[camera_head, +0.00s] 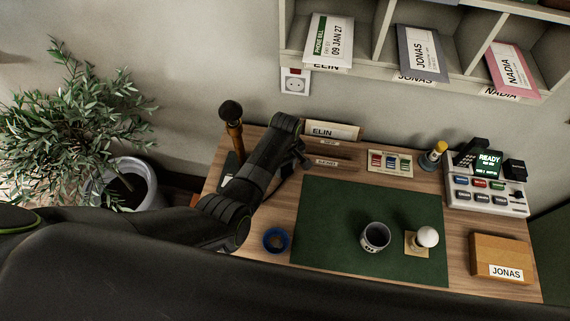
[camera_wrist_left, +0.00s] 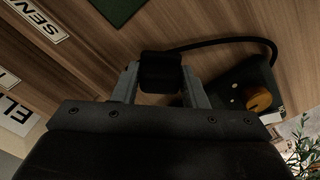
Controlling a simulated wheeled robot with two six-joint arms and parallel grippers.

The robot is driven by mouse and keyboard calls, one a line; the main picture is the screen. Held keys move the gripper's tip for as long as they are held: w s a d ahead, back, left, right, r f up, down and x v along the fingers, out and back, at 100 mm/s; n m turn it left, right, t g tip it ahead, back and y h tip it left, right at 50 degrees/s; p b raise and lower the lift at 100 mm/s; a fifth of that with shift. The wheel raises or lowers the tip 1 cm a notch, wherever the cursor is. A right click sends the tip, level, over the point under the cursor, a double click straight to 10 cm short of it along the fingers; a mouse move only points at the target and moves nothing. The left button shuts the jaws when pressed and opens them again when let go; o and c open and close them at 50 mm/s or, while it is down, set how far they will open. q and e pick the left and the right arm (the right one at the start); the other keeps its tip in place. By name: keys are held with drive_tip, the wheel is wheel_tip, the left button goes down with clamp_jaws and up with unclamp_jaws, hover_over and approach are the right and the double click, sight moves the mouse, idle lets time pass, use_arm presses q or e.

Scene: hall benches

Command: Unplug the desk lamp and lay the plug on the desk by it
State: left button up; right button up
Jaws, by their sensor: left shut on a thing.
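The desk lamp (camera_head: 235,134) stands at the desk's back left, with a brass stem and dark head; its dark base and brass part (camera_wrist_left: 258,101) show at the right of the left wrist view. My left gripper (camera_head: 300,157) is over the desk just right of the lamp. In the left wrist view its fingers (camera_wrist_left: 160,88) are shut on the black plug (camera_wrist_left: 160,70). The black cord (camera_wrist_left: 230,41) curves from the plug to the lamp base. I cannot tell whether the plug touches the desk. The wall socket (camera_head: 295,84) is empty. My right gripper is not in view.
A green mat (camera_head: 330,215) covers the desk's middle, with a grey mug (camera_head: 375,236) and a white-topped item (camera_head: 427,237) on it. A blue bowl (camera_head: 276,240) stands left of it. An ELIN sign (camera_head: 332,131) stands behind the gripper. A phone console (camera_head: 485,195) is at right.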

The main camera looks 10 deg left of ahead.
use_arm(q)
drive_tip(key=shift+f, duration=0.35)
drive_tip(key=o, duration=1.3)
drive_tip(key=shift+o, duration=0.2)
drive_tip(key=shift+r, duration=0.1)
wheel_tip(320, 180, up, 17)
